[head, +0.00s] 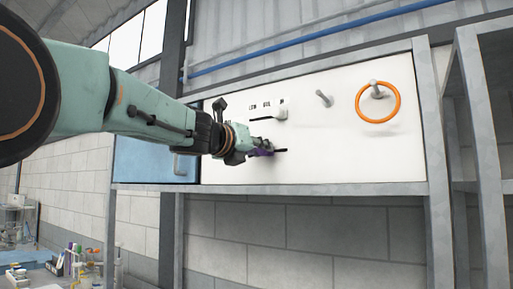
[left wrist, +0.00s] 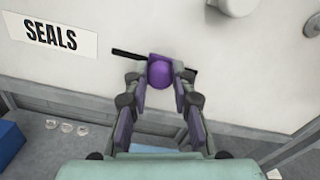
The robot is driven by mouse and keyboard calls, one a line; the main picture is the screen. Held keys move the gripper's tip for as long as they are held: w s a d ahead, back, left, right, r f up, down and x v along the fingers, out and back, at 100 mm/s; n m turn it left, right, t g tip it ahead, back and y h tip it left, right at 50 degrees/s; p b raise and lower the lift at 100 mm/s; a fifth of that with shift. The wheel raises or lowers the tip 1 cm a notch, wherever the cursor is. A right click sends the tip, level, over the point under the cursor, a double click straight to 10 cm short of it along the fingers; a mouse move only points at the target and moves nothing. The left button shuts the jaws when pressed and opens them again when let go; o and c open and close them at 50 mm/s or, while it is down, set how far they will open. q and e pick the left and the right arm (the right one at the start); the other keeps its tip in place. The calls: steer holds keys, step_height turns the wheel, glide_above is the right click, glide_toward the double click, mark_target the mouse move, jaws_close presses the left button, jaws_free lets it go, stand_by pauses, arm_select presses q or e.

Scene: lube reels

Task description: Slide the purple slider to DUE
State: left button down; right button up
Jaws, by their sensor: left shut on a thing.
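The purple slider (left wrist: 160,73) has a round knob and sits on a dark slot in the white panel. In the left wrist view the slot shows on both sides of it, with more length on the left. My left gripper (left wrist: 162,80) is shut on the knob, one finger on each side. In the head view the gripper (head: 262,145) is at the panel and largely covers the slider (head: 261,153); a short piece of slot shows to its right. No DUE label is readable. My right gripper is not in view.
A SEALS label (left wrist: 51,35) is on the panel. A white handle (head: 282,108) sits above the slider. A grey peg (head: 324,98) and an orange ring (head: 378,102) on another peg are to the right. A grey metal frame (head: 433,130) borders the panel.

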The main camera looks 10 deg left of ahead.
arm_select(q)
steer(key=c, duration=1.5)
jaws_free()
steer(key=shift+w+a, duration=0.1)
steer(key=shift+a, duration=0.15)
steer(key=o, duration=0.3)
steer(key=shift+w+a+f, duration=0.1)
steer(key=shift+w, duration=0.1)
steer(key=shift+o, duration=0.5)
steer(key=shift+d, duration=0.3)
steer(key=shift+s, duration=0.2)
steer(key=shift+a, duration=0.4)
